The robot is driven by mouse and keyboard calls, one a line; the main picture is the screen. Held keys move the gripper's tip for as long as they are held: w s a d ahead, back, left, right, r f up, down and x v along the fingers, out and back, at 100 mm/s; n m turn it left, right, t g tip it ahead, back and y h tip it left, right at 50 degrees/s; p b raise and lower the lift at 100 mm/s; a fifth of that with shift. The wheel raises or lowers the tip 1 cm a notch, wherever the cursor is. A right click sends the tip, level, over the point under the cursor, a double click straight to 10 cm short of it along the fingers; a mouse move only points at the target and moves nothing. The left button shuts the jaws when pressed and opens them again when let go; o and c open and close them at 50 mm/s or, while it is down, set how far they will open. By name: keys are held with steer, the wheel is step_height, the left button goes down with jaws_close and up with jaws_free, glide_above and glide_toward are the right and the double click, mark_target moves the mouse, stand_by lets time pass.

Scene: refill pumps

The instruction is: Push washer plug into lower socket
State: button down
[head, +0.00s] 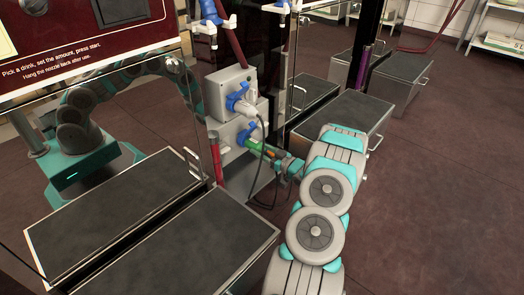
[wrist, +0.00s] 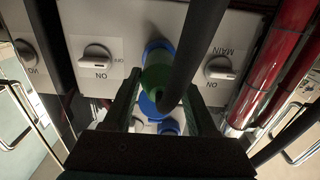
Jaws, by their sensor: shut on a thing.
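A grey socket box has an upper blue socket (head: 236,98) with a pale plug (head: 250,105) in it, and a lower blue socket (head: 246,132). A green plug (head: 257,145) is at the mouth of the lower socket, lined up with it; I cannot tell how deep it sits. My gripper (head: 269,151) is shut on this green plug from the right. In the wrist view the green plug (wrist: 156,72) is between my two dark fingers (wrist: 160,100), with blue socket parts around it. A thick black cable crosses in front and hides part of the plug.
Rotary switches (wrist: 96,58) and (wrist: 221,68) flank the socket, the right one marked MAIN. Red pipes (wrist: 268,80) run at the right. Dark-topped metal cabinets (head: 345,115) stand beside my arm. A loose dark cable hangs below the box. Open floor lies at the right.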

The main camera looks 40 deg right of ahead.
steer(key=shift+c, duration=0.6)
jaws_free()
steer(key=shift+s+d, duration=0.2)
steer(key=shift+s, duration=1.75)
steer(key=shift+s+d, duration=0.15)
steer(key=shift+s, duration=1.8)
